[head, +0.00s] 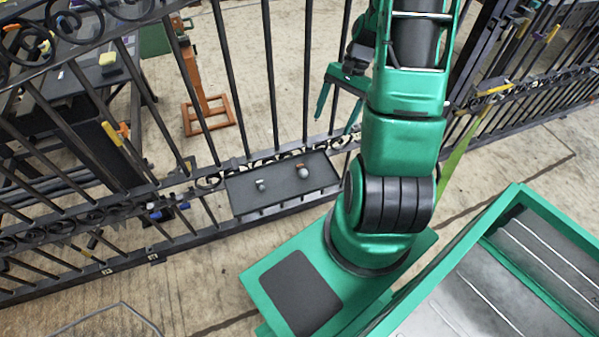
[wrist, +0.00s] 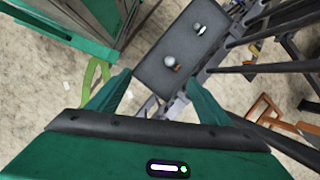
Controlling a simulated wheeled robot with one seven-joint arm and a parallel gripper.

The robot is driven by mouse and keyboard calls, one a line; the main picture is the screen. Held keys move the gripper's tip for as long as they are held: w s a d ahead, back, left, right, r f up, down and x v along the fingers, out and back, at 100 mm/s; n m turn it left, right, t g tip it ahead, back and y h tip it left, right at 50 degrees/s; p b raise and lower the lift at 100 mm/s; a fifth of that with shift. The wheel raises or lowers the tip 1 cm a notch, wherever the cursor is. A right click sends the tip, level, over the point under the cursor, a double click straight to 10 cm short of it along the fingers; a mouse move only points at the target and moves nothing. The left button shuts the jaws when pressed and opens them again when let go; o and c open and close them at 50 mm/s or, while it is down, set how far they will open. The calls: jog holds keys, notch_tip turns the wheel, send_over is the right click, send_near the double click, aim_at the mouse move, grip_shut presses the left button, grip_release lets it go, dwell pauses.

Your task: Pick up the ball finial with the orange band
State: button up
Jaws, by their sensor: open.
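The ball finial with the orange band (head: 303,173) lies on the right part of a dark grey tray (head: 282,199) on the gate; a small orange-brown patch shows beside its grey ball. In the wrist view this finial (wrist: 170,62) is on the near part of the tray (wrist: 163,83), just beyond the fingertips. A second grey finial (head: 261,185) lies to its left, with a pale end; it also shows in the wrist view (wrist: 197,29). My gripper (head: 335,122) is open and empty above the tray's right end; its two green fingers show in the wrist view (wrist: 158,78), apart from both finials.
The black iron gate (head: 226,80) has upright bars behind the tray and scrollwork along its rail. An orange stand (head: 207,112) and a cluttered workbench (head: 75,75) are beyond it. A green strap (head: 457,155) hangs right of my arm.

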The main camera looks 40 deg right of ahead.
aim_at(301, 169)
jog(key=w+a+f+m+t+y, duration=0.1)
jog(key=f+m, duration=0.1)
jog(key=f, duration=0.4)
jog(key=w+a+f+m+y, duration=0.1)
jog(key=f+m, duration=0.1)
jog(key=f, duration=0.5)
jog(key=w+a+f+m+t+y, duration=0.1)
jog(key=f+m, duration=0.1)
jog(key=f, duration=0.5)
jog(key=shift+w+f+m+t+y, duration=0.1)
jog(key=shift+w+m+t+y, duration=0.1)
jog(key=shift+m+t+y, duration=0.1)
jog(key=shift+x, duration=2.7)
jog(key=c, duration=1.4)
jog(key=shift+o, duration=0.2)
jog(key=shift+r, duration=0.2)
jog(key=shift+r, duration=0.45)
jog(key=r, duration=0.3)
jog(key=shift+s+a+r, duration=0.15)
jog(key=shift+a+r, duration=0.1)
jog(key=s+a+r, duration=0.6)
jog(key=s+a, duration=0.1)
jog(key=a, duration=0.1)
jog(key=shift+a+r, duration=0.2)
jog(key=shift+s, duration=0.15)
